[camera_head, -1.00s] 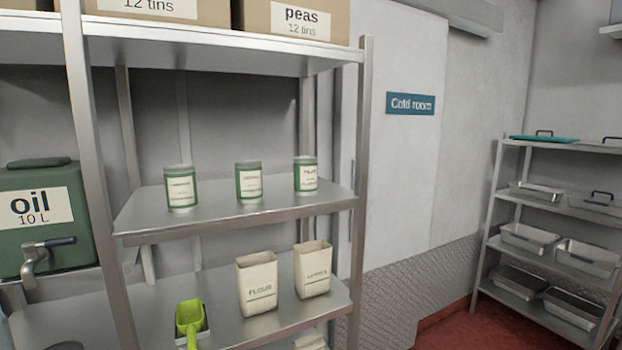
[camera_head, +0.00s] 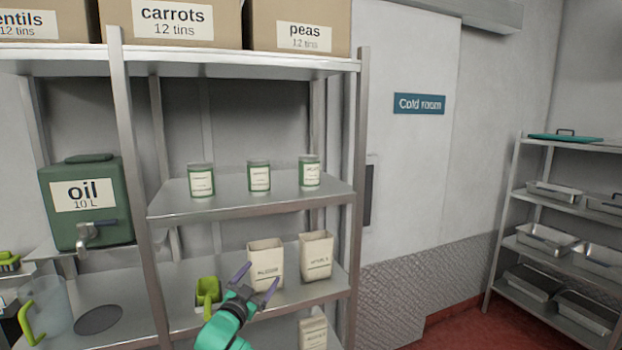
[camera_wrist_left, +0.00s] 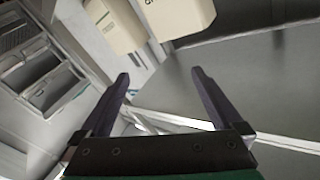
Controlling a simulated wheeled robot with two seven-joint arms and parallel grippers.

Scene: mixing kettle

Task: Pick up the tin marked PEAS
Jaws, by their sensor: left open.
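Three green tins with white labels stand upright in a row on the middle shelf: a left tin (camera_head: 201,181), a middle tin (camera_head: 259,177) and a right tin (camera_head: 309,172). Their labels are too small to read, so I cannot tell which is marked PEAS. My left gripper (camera_head: 257,279) is open and empty, below the tins and in front of the lower shelf's paper bags. In the left wrist view its two dark fingers (camera_wrist_left: 158,82) are spread with nothing between them. My right gripper is not in view.
Two paper bags (camera_head: 316,257) and a green scoop (camera_head: 208,290) are on the lower shelf. A green oil container (camera_head: 88,203) stands at left. Boxes, one marked peas (camera_head: 299,30), fill the top shelf. A metal upright (camera_head: 357,200) bounds the shelves at right.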

